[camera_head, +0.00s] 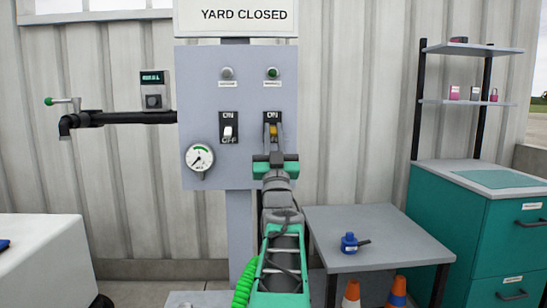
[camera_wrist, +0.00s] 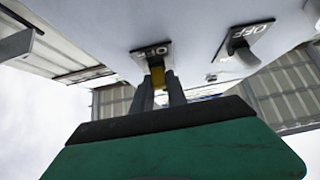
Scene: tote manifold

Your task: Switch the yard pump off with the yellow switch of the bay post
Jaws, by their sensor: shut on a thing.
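The bay post's grey panel (camera_head: 212,105) stands in the middle of the head view. Its yellow switch (camera_head: 274,131) sits on a dark plate at the right, with "ON" above it. My gripper (camera_head: 275,156) is in front of this plate and hides its lower part. In the wrist view the fingers of my gripper (camera_wrist: 160,95) are shut on the yellow switch (camera_wrist: 158,75), next to an "OFF" label. I cannot tell which way the yellow lever is set. A white switch (camera_head: 228,132), also seen in the wrist view (camera_wrist: 243,55), is beside it, apart from my gripper.
Above the switches are a pale lamp (camera_head: 227,73) and a green lamp (camera_head: 272,73). A gauge (camera_head: 199,157) is at the panel's lower left, and a black pipe (camera_head: 125,118) runs left. A grey table (camera_head: 395,225) with a blue object (camera_head: 350,243) stands at right.

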